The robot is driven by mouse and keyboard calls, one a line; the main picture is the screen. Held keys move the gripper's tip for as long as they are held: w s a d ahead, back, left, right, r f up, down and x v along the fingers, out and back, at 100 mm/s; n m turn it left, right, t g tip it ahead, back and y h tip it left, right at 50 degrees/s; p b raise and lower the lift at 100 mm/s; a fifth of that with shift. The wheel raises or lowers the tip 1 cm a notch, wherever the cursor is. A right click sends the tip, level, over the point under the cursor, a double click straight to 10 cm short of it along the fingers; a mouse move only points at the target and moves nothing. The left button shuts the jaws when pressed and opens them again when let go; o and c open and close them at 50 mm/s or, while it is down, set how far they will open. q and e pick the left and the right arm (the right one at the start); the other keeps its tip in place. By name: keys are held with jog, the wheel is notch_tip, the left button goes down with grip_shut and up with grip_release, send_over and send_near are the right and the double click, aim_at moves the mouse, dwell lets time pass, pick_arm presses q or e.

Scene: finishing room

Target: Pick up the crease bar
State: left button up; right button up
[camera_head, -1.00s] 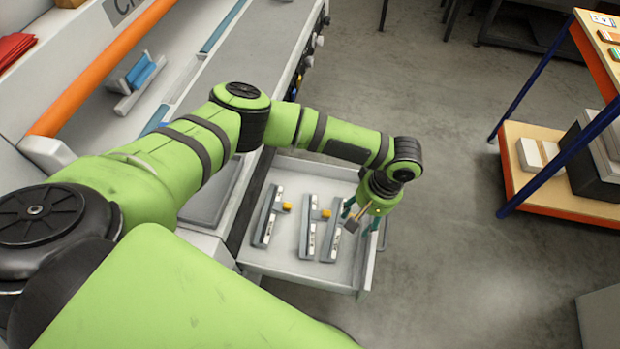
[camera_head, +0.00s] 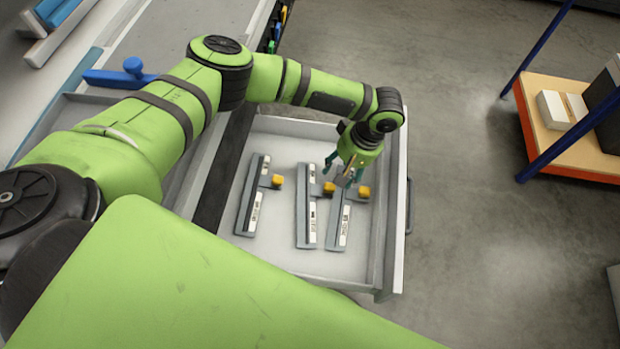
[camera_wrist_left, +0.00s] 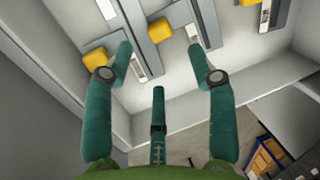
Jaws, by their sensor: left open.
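Three grey bars, each with a white label and a yellow knob, lie in an open drawer (camera_head: 290,262): a left bar (camera_head: 247,190), a middle bar (camera_head: 301,215) and a right bar (camera_head: 335,228). I cannot read the labels, so I cannot tell which is the crease bar. My left gripper (camera_head: 345,172) is open and empty above the far end of the right bar, near its yellow knob (camera_head: 363,192). In the left wrist view the open fingers (camera_wrist_left: 159,58) point towards the bars, apart from them. My right gripper is not in view.
The drawer's walls surround the bars, with its front wall (camera_head: 397,225) on the right. A blue handled tool (camera_head: 120,77) lies on the bench at left. An orange-edged shelf unit (camera_head: 562,150) stands at right. The floor between is clear.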

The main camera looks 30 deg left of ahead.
aim_at(331, 185)
pick_arm(q)
jog(key=x, duration=0.6)
jog(key=shift+s+a+f, duration=0.15)
jog(key=shift+a+f, duration=0.05)
jog(key=shift+f, duration=0.15)
grip_shut()
